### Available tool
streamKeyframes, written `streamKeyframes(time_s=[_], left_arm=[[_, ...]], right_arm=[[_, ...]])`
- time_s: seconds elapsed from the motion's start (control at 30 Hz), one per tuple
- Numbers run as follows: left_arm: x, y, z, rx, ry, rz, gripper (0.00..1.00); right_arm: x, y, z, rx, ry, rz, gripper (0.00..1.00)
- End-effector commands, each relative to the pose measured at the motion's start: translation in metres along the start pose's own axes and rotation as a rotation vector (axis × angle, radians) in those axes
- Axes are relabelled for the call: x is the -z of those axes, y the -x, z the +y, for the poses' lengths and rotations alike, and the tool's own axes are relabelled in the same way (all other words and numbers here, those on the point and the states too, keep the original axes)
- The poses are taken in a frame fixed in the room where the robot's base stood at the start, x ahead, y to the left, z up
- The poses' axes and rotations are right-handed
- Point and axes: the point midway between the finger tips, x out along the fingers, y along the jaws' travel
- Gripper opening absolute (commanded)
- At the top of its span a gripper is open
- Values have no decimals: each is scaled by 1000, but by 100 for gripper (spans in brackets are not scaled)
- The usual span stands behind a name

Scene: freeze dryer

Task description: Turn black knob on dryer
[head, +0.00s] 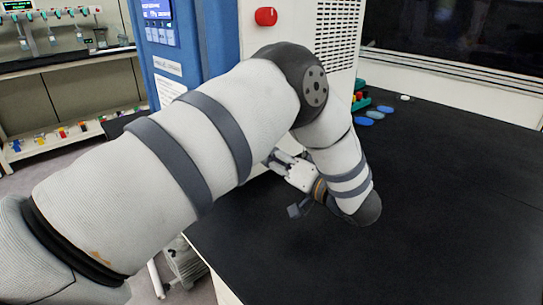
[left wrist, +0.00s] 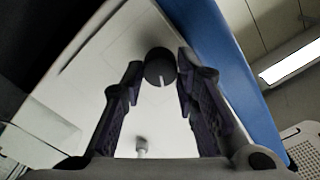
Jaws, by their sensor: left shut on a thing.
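The black knob (left wrist: 159,66) is round with a white line on its face, and sits on the pale front panel of the dryer. In the left wrist view the line points roughly downward in the picture. My left gripper (left wrist: 161,72) has one finger on each side of the knob and is shut on it. In the head view my left gripper (head: 279,160) reaches the dryer (head: 223,40) side beyond my arm; the knob is hidden there. My right gripper is not in view.
A small pale fitting (left wrist: 141,146) sticks out of the panel in the left wrist view. A red knob (head: 266,16) is higher on the dryer. The black bench top (head: 440,200) is mostly clear, with blue pieces (head: 375,114) at its back.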

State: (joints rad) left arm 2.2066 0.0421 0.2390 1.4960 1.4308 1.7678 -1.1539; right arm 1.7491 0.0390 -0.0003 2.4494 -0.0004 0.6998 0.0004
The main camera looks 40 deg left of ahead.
Motion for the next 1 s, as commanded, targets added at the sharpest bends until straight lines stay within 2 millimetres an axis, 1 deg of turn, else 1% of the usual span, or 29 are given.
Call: streamKeyframes(time_s=[0.7,1.0], left_arm=[[-1,0,1,-1,-673,-1,0],[-1,0,1,-1,-895,-2,0]], right_arm=[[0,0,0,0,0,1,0],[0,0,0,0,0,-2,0]])
